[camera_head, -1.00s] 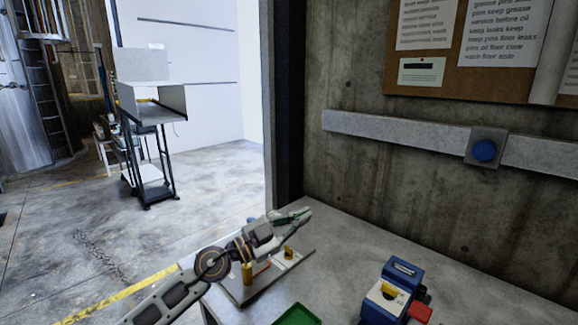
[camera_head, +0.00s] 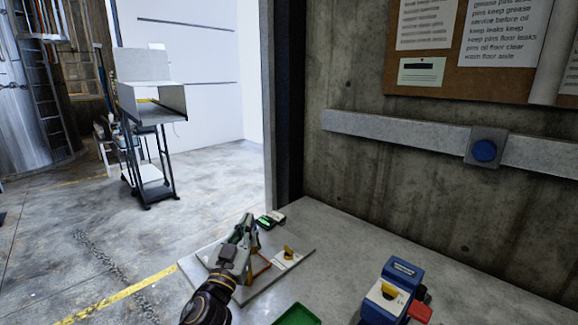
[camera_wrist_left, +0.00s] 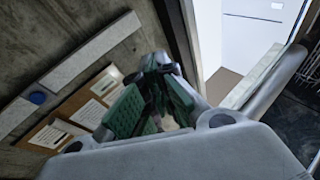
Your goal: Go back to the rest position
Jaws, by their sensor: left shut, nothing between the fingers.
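My left gripper (camera_head: 246,232) is shut and empty in the head view. It hangs over the back left of the grey table, above a light board, and points away from me. In the left wrist view its green-padded fingers (camera_wrist_left: 150,103) come together, with the wall and doorway behind them. My right gripper is in neither view.
The light board (camera_head: 262,284) carries a yellow-handled part (camera_head: 288,253). A dark device with a green light (camera_head: 270,218) lies behind it. A blue machine (camera_head: 392,293) and a green tray (camera_head: 298,316) stand nearer. A concrete wall (camera_head: 345,180) rises behind the table (camera_head: 345,240). A cart (camera_head: 150,120) stands on the floor.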

